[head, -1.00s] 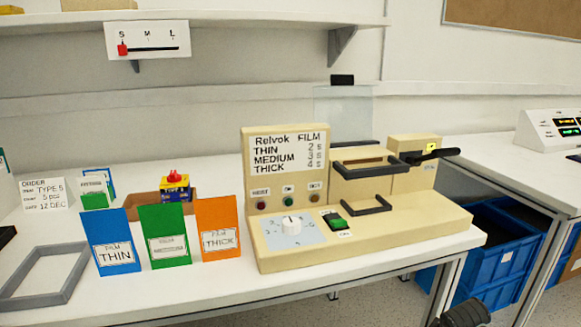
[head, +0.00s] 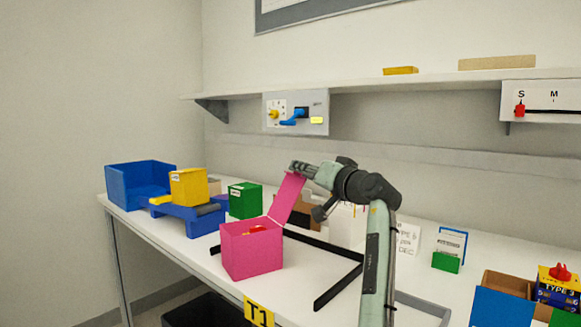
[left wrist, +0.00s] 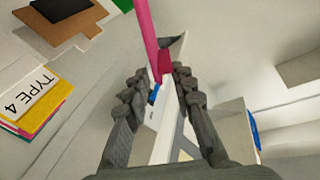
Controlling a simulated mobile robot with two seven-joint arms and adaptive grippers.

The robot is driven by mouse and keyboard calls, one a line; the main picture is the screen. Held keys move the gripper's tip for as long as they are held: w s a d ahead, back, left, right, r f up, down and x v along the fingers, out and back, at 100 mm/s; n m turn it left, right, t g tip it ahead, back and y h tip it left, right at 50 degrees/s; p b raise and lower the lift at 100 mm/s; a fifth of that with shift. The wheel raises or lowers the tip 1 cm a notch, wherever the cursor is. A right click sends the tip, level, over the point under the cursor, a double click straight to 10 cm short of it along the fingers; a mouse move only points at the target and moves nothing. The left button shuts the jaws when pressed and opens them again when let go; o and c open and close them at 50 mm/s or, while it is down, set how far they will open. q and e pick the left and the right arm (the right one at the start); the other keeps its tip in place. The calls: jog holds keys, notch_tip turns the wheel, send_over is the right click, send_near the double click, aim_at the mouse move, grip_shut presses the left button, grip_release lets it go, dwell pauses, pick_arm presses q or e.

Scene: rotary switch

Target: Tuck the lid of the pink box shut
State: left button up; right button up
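The pink box (head: 252,250) stands on the table in the head view with its top open. Its lid (head: 288,200) stands raised on the right side, leaning to the right. Something red (head: 257,229) lies inside the box. My left gripper (head: 303,169) is at the lid's upper edge; I cannot tell whether it touches. In the left wrist view the two fingers (left wrist: 160,80) are spread apart, and the pink lid (left wrist: 147,35) shows as a narrow strip beyond the gap between them. My right gripper is not in view.
A blue bin (head: 135,190), a yellow box (head: 188,187) on a blue stand (head: 190,217), and a green box (head: 245,200) stand left of and behind the pink box. A black frame (head: 335,290) lies to its right. A shelf (head: 400,85) runs above.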

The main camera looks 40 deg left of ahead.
pick_arm(q)
jog(key=x, duration=0.5)
jog(key=shift+w+a+p, duration=0.15)
jog(key=shift+a+p, duration=0.15)
jog(key=shift+a, duration=0.05)
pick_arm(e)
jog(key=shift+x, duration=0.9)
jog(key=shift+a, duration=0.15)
pick_arm(q)
grip_shut()
